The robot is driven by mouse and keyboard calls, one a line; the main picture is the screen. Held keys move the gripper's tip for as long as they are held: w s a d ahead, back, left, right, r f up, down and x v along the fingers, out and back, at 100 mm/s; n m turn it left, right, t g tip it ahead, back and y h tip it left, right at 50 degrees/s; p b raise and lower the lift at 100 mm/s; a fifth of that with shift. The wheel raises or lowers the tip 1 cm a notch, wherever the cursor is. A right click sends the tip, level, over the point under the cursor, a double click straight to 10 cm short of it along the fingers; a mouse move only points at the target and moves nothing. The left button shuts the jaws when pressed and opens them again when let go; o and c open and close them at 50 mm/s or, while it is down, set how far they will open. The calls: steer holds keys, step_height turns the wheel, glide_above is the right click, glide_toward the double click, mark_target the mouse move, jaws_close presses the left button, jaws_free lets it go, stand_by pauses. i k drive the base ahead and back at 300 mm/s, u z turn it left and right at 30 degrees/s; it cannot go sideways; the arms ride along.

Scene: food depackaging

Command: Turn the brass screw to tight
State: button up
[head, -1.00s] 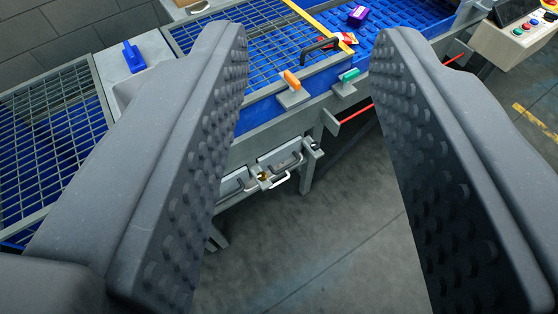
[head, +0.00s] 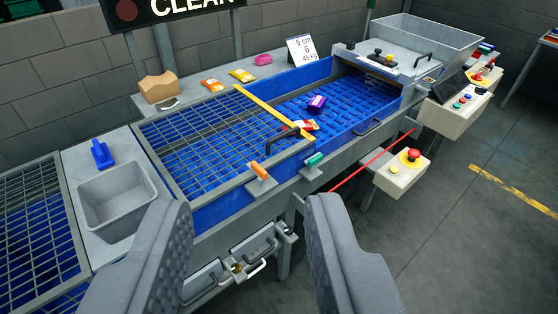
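A small brass-coloured part (head: 237,268), which looks like the brass screw, sits low on the front of the machine, between two grey panels with handles. It is too small to tell how far it is turned. My gripper (head: 246,202) is open and empty, its two dark grey studded fingers spread wide. In the picture the brass part lies between the fingers, but it is well beyond them and nothing touches it.
Above are the blue conveyor under a mesh grid (head: 205,140), an orange handle (head: 259,171) and a green handle (head: 315,160). A grey bin (head: 118,205) stands left. A control box with a red button (head: 402,172) juts out right. Floor at lower right is clear.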

mark_target(236, 267)
steer(key=z, duration=0.55)
steer(key=k, duration=1.3)
steer(key=z, duration=0.5)
steer(key=i, duration=1.05)
steer(key=u, duration=0.35)
steer(key=i, duration=0.8)
steer(key=u, duration=0.25)
